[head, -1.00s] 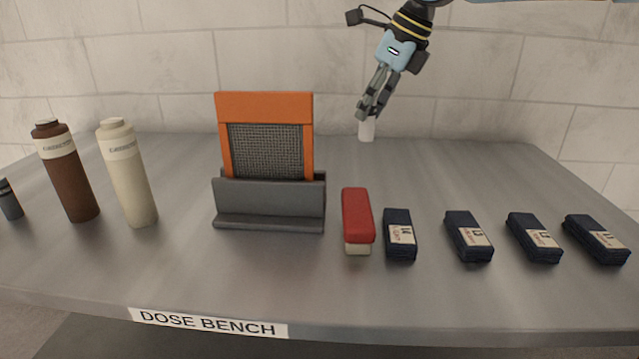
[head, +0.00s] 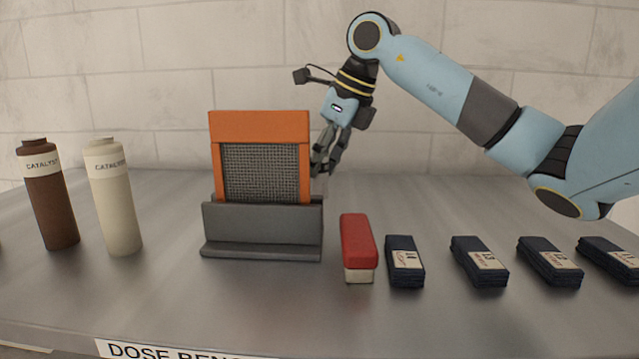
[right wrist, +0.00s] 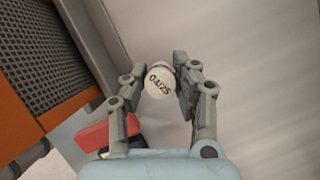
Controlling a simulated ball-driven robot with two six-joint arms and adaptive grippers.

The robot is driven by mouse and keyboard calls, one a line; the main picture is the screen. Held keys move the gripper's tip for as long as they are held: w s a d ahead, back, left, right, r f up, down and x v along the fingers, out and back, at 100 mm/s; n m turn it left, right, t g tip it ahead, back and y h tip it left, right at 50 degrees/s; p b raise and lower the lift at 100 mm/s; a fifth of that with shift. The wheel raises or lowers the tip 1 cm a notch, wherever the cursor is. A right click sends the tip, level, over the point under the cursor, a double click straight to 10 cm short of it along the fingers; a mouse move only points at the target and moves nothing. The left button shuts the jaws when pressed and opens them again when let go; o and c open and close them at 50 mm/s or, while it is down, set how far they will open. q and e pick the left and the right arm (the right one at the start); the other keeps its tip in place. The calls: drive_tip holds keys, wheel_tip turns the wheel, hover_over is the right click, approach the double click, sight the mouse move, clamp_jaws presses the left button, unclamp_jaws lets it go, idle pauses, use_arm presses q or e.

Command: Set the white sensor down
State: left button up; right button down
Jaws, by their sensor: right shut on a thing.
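The white sensor (right wrist: 159,79) is a small round white piece marked "04/25" in the right wrist view. My right gripper (right wrist: 163,76) is shut on it, one finger on each side. In the head view my right gripper (head: 323,170) points down beside and behind the right edge of an orange-framed mesh panel (head: 258,127). The sensor itself does not show there; the panel and its holder hide that spot. I cannot tell whether the sensor touches the bench. My left gripper is out of view.
The panel stands in a grey holder (head: 262,228) on the grey bench (head: 420,325). A red-and-white block (head: 357,240) and several dark labelled packs (head: 405,270) lie to the right. Brown (head: 50,205) and cream (head: 115,210) catalyst bottles stand left. The back right of the bench is clear.

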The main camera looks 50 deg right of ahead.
sight(320, 186)
drive_tip(key=shift+a+f, duration=0.1)
drive_tip(key=shift+f, duration=2)
drive_tip(key=shift+f+b, duration=0.25)
drive_tip(key=shift+b, duration=0.1)
drive_tip(key=c, duration=1)
unclamp_jaws()
drive_tip(key=shift+r, duration=0.1)
